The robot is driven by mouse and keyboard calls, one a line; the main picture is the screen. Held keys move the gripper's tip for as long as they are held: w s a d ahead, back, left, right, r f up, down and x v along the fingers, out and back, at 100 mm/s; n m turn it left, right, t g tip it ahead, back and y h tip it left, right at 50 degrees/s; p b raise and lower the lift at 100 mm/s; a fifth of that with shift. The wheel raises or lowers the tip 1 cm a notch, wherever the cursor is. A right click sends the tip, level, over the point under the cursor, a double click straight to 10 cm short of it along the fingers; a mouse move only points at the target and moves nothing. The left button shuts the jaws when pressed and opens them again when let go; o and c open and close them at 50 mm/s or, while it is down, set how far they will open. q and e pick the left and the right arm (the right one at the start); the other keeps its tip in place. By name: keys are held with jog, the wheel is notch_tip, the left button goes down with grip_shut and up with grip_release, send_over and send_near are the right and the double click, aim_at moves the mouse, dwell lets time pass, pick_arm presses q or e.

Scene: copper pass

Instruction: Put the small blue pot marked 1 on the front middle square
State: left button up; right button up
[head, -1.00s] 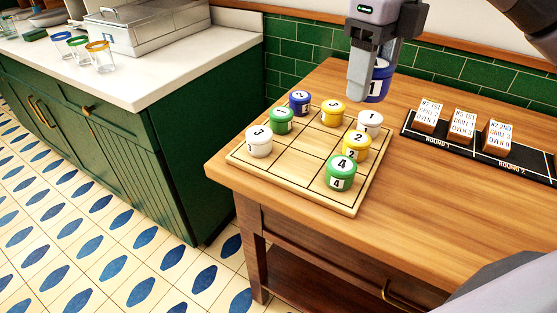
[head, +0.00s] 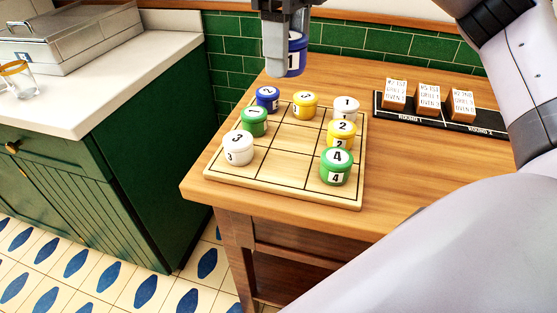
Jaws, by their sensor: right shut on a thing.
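The small blue pot marked 1 (head: 297,54) is in my right gripper (head: 281,58), which is shut on it and holds it in the air above the back of the table. The gripper partly hides the pot. The wooden grid board (head: 291,192) lies on the table below. Its front middle square (head: 288,174) is bare, and so is its centre square. A white pot marked 3 (head: 238,148) stands left of the front middle square, and a green pot marked 4 (head: 337,165) stands right of it. My left gripper is not in view.
Along the back row stand a blue pot marked 2 (head: 267,98), a yellow pot (head: 305,105) and a white pot marked 1 (head: 346,108). A green pot (head: 254,121) and a yellow pot marked 2 (head: 341,134) flank the centre. A black strip (head: 440,115) bears wooden blocks.

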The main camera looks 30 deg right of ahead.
aim_at(286, 167)
notch_tip(286, 167, down, 13)
jog(key=b, duration=0.4)
jog(key=shift+f, duration=2.9)
jog(key=shift+f+b, duration=0.1)
jog(key=shift+b, duration=0.25)
jog(key=o, duration=0.7)
jog(key=shift+f, duration=0.15)
jog(key=o, duration=0.4)
jog(key=shift+o, duration=0.2)
jog(key=shift+r, duration=0.2)
